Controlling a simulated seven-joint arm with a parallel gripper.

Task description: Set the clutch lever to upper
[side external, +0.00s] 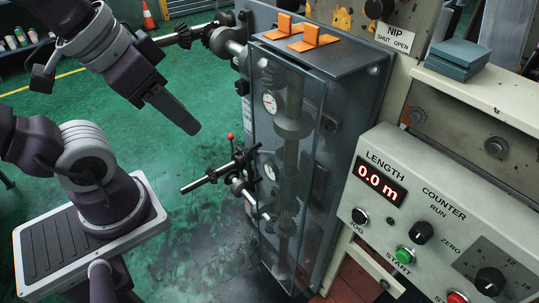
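A small lever with a red ball knob (231,137) stands roughly upright on the lower rod assembly (208,178), left of the clear-fronted cabinet (305,165). No label marks it as the clutch lever, so I cannot tell for sure that it is. A second rod assembly (196,34) sticks out at the cabinet's upper left. My gripper (192,127) hangs in the air, up and left of the red knob, pointing down and right. It appears apart from the lever. Its fingers overlap in this view, so the gap between them is hidden.
A control panel (440,230) reading 0.0 m fills the lower right. Blue-grey pads (458,58) lie on a ledge. Green floor (60,110) is open at left; a cone (148,16) stands far back.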

